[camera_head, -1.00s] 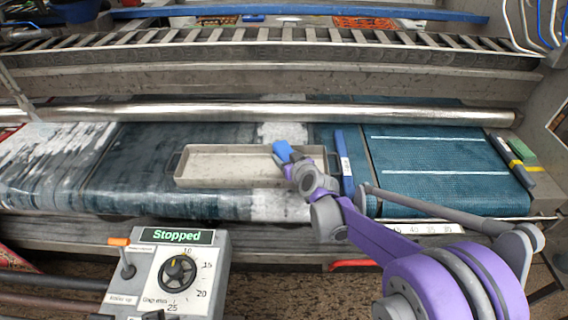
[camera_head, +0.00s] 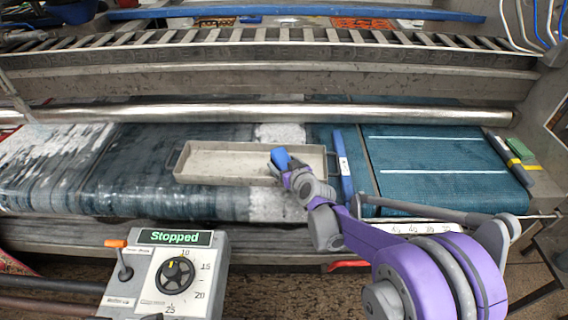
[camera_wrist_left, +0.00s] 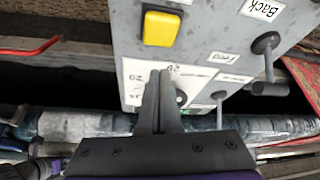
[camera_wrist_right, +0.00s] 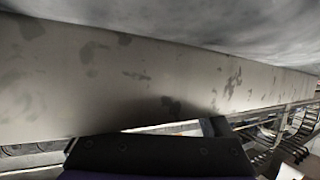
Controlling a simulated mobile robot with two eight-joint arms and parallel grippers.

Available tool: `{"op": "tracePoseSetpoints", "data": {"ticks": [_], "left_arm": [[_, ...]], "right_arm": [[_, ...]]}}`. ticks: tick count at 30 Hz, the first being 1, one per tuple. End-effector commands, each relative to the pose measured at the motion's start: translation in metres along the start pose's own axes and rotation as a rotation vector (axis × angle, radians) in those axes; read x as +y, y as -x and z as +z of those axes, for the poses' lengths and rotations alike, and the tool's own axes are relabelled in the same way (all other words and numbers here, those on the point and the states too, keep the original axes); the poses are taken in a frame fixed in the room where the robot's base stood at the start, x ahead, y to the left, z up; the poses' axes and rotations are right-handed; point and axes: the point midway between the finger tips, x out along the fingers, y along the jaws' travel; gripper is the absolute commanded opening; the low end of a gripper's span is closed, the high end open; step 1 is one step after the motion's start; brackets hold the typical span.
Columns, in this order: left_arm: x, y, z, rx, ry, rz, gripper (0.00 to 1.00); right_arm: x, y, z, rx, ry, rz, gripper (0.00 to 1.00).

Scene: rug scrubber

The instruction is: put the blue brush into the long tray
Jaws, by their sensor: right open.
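The long tray (camera_head: 215,179) is a shallow beige-grey tray lying on the wet carpet in the middle of the head view. A small blue piece, which looks like the blue brush (camera_head: 280,157), shows at the tip of my right gripper (camera_head: 285,170), over the right half of the tray. My right gripper is open; its wrist hides the tray's front right part. I cannot tell whether the brush rests on the tray floor or touches a finger. My left gripper (camera_wrist_left: 159,100) is shut and empty in the left wrist view, in front of the control box (camera_wrist_left: 215,45).
A long blue bar (camera_head: 342,165) with a white label lies just right of the tray. A metal roller (camera_head: 250,113) runs behind it. A dark bar (camera_head: 512,160) and a green block (camera_head: 521,149) lie far right. The control box also stands front left (camera_head: 205,270).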

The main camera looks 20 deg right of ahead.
Motion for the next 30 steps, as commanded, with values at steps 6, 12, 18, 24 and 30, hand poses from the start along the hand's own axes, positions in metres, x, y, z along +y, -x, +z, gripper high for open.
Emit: {"op": "tracePoseSetpoints", "data": {"ticks": [6, 12, 18, 24, 30], "left_arm": [[0.000, 0.002, -0.002, 0.001, 0.000, 0.000, 0.00], [0.000, 0.005, -0.004, 0.002, 0.000, 0.000, 0.00], [0.000, 0.008, -0.006, 0.004, 0.000, 0.000, 0.00], [0.000, 0.010, -0.008, 0.005, 0.000, 0.000, 0.00], [0.000, 0.010, -0.008, 0.005, 0.000, 0.000, 0.00]], "right_arm": [[-0.001, 0.020, -0.002, -0.002, 0.001, -0.002, 0.92], [-0.001, 0.062, -0.003, -0.002, 0.001, -0.001, 0.92], [0.000, 0.099, -0.003, -0.001, -0.001, 0.000, 0.92], [0.000, 0.118, -0.003, -0.001, 0.000, -0.001, 0.92], [-0.004, 0.125, -0.001, -0.012, 0.000, -0.010, 0.92]]}}
